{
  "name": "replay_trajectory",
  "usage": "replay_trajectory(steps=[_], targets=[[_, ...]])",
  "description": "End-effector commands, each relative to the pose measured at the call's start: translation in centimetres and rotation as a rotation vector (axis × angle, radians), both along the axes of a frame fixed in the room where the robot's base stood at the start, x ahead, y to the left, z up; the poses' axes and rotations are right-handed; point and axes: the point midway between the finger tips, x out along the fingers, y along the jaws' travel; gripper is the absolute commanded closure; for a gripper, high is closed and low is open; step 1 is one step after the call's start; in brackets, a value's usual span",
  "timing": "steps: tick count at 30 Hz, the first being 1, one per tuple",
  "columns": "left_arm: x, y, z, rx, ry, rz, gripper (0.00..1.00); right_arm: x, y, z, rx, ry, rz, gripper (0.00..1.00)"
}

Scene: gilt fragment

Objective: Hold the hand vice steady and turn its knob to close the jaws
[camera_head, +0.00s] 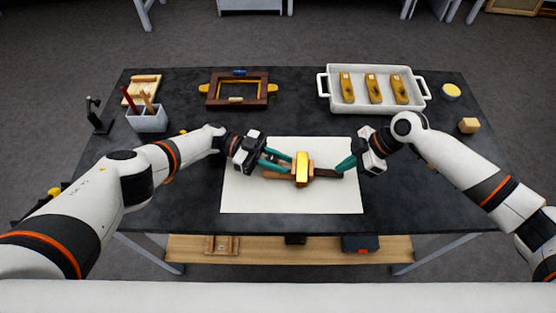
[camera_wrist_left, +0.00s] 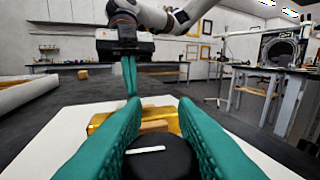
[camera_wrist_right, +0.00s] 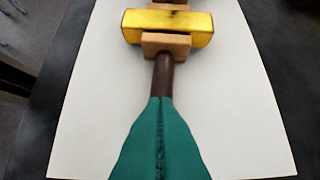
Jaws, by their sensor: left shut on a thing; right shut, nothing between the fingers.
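The hand vice lies on a white sheet. Its wooden jaws (camera_head: 311,167) are on either side of a gold bar (camera_head: 302,168), which also shows in the right wrist view (camera_wrist_right: 168,27). I cannot tell whether a gap is left between bar and jaws. A dark brown handle (camera_wrist_right: 163,76) runs right from the vice. My left gripper (camera_head: 289,162) is shut on the vice's left end; its wrist view shows a black round knob with a white line (camera_wrist_left: 160,158) between the teal fingers. My right gripper (camera_head: 340,169) is shut and empty at the handle's end; its fingertips partly hide it.
The white sheet (camera_head: 245,200) has bare room in front of the vice. Behind stand a brown frame (camera_head: 212,92) and a white tray (camera_head: 341,104) with several gold pieces. A pencil cup (camera_head: 148,123) is at left, a small wooden cube (camera_head: 469,125) at right.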

Motion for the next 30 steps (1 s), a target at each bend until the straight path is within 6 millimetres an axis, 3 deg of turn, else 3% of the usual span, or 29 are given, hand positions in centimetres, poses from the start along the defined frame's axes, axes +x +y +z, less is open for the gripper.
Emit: replay_trajectory(steps=[2, 3, 6, 20, 30], targets=[[-0.1, -0.4, 0.0, -0.005, 0.0, -0.004, 0.97, -0.3, 0.2, -0.4, -0.001, 0.008, 0.004, 1.0], [-0.1, -0.4, 0.0, -0.005, 0.0, -0.004, 0.68, -0.3, 0.2, -0.4, -0.001, 0.008, 0.004, 1.0], [-0.1, -0.3, 0.0, -0.004, 0.0, -0.002, 0.54, -0.3, 0.1, -0.4, -0.001, 0.008, 0.004, 1.0], [0.0, 0.0, 0.9, -0.003, -0.001, 0.0, 0.54, -0.3, 0.0, -0.4, -0.005, 0.008, 0.002, 1.0], [-0.1, 0.0, 6.0, -0.004, -0.005, -0.001, 0.54, -0.3, -0.1, -0.4, -0.006, 0.008, 0.002, 1.0]])
